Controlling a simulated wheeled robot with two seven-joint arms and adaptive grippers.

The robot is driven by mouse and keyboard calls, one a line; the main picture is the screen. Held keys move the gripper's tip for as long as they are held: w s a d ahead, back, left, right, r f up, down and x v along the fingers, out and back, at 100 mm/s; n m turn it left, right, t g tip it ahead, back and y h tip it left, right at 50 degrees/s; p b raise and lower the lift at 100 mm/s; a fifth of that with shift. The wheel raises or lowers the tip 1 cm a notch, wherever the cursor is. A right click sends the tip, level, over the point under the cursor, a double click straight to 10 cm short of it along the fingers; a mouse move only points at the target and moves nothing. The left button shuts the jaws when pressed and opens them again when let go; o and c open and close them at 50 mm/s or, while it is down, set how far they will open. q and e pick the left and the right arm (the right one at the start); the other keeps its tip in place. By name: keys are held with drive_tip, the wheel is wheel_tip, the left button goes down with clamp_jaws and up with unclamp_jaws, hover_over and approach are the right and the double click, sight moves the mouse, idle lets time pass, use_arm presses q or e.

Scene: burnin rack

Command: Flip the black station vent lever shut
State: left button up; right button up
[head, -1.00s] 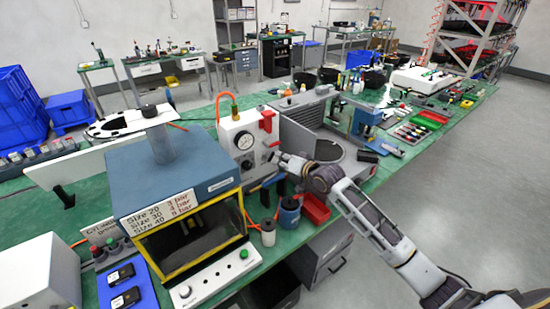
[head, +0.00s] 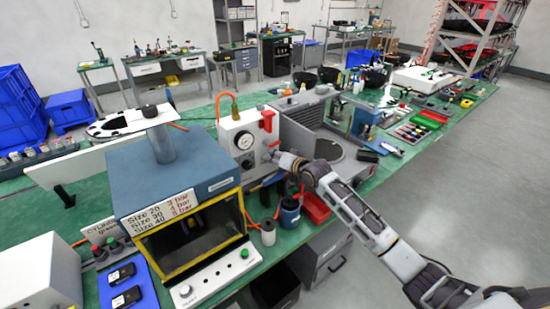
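The station is a white panel (head: 234,142) with a round dial gauge (head: 245,140) and a red handle (head: 267,121) at its upper right. My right gripper (head: 272,156) is at the right edge of this panel, just below the red handle. Its fingers are small and dark against the panel, and I cannot tell whether they are open or touching anything. I cannot make out a black vent lever clearly; the gripper covers part of that side. My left gripper is not in view.
A blue box with a yellow-framed window (head: 200,235) stands left of the panel. A grey machine (head: 305,118) stands close to its right. A blue container (head: 289,213), a white spool (head: 268,233) and a red bin (head: 316,208) sit below my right wrist.

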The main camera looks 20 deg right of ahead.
clamp_jaws()
